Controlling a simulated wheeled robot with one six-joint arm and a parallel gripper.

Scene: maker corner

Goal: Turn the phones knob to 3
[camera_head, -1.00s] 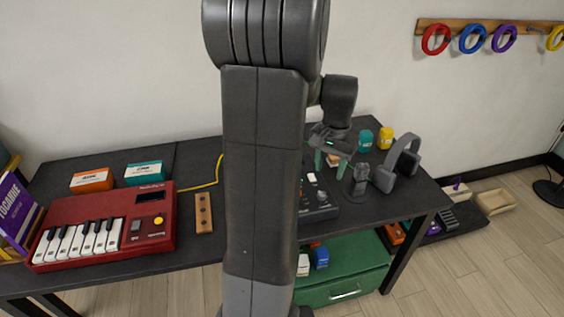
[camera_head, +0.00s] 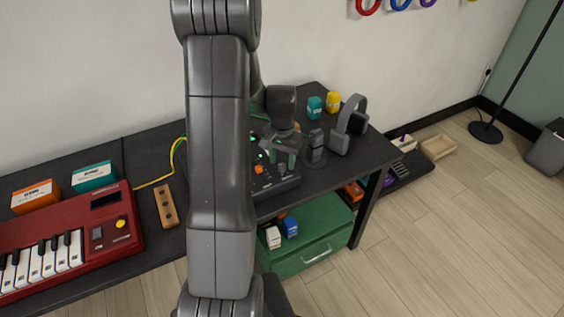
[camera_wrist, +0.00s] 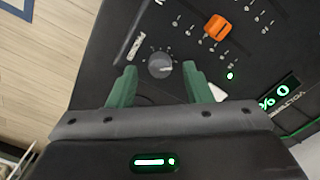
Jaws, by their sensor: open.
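A grey round knob (camera_wrist: 160,64) with dial marks around it sits on a dark control panel (camera_wrist: 165,20); its label is too small to read, so I cannot confirm it is the phones knob. My gripper (camera_wrist: 159,67) is open, with its two green fingers on either side of the knob in the wrist view; I cannot tell whether they touch it. In the head view, my gripper (camera_head: 279,158) is low over the dark console (camera_head: 282,185), and the grey knob is hidden there.
An orange knob (camera_wrist: 217,27), small switches and a green-lit display (camera_wrist: 280,92) share the panel. A dark stand (camera_head: 316,148) and grey headphones (camera_head: 350,125) stand close right of my gripper. A red keyboard (camera_head: 75,235) lies left. A green drawer unit (camera_head: 315,240) is below.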

